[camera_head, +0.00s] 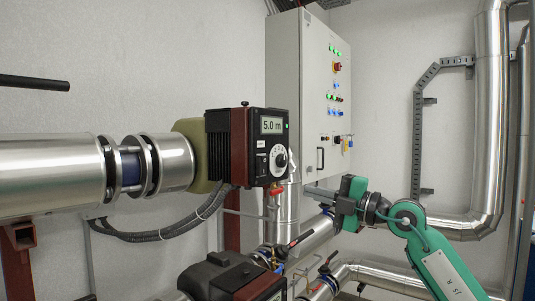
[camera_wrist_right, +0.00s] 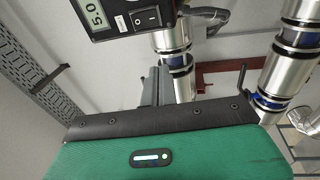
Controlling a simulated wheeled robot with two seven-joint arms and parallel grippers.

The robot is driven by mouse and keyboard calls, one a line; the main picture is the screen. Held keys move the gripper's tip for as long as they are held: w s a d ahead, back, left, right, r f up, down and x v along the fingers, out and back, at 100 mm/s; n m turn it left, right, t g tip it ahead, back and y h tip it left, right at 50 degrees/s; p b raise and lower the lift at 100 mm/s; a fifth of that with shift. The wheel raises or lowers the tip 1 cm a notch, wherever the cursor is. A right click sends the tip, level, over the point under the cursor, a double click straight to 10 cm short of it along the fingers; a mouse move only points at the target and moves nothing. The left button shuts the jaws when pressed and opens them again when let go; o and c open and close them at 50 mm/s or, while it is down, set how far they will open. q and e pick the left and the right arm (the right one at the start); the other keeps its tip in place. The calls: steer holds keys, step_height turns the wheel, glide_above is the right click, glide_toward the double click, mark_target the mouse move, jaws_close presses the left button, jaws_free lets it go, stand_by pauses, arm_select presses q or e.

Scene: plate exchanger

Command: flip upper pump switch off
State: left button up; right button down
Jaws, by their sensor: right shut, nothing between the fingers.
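The upper pump (camera_head: 232,148) has a black and dark red head with a lit display reading 5.0 m and a round dial. Its black rocker switch (camera_wrist_right: 146,17) shows at the top of the right wrist view, beside a small white label. I cannot tell which side of the rocker is pressed. My right gripper (camera_head: 308,189) is shut and empty, to the right of and slightly below the pump face, apart from it. In the right wrist view its grey fingers (camera_wrist_right: 165,86) are below the switch. My left gripper is not in view.
A grey control cabinet (camera_head: 303,85) with lights and knobs hangs behind. A lower pump (camera_head: 225,280) sits below, with pipes and a red-handled valve (camera_head: 275,191) near the upper pump. A dark bar (camera_head: 35,82) enters at the left. Open space lies before the pump face.

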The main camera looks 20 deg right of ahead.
mark_target(265, 161)
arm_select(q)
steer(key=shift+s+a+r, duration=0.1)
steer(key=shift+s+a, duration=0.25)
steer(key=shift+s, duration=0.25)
arm_select(e)
steer(key=shift+m+t+h, duration=0.3)
steer(key=shift+t+h, duration=0.1)
steer(key=shift+h, duration=0.4)
steer(key=d+r, duration=0.1)
steer(key=r, duration=0.1)
steer(key=w+d+r, duration=0.1)
steer(key=r, duration=0.1)
steer(key=shift+w+d, duration=0.1)
steer(key=shift+d, duration=0.1)
arm_select(q)
steer(key=shift+p, duration=0.3)
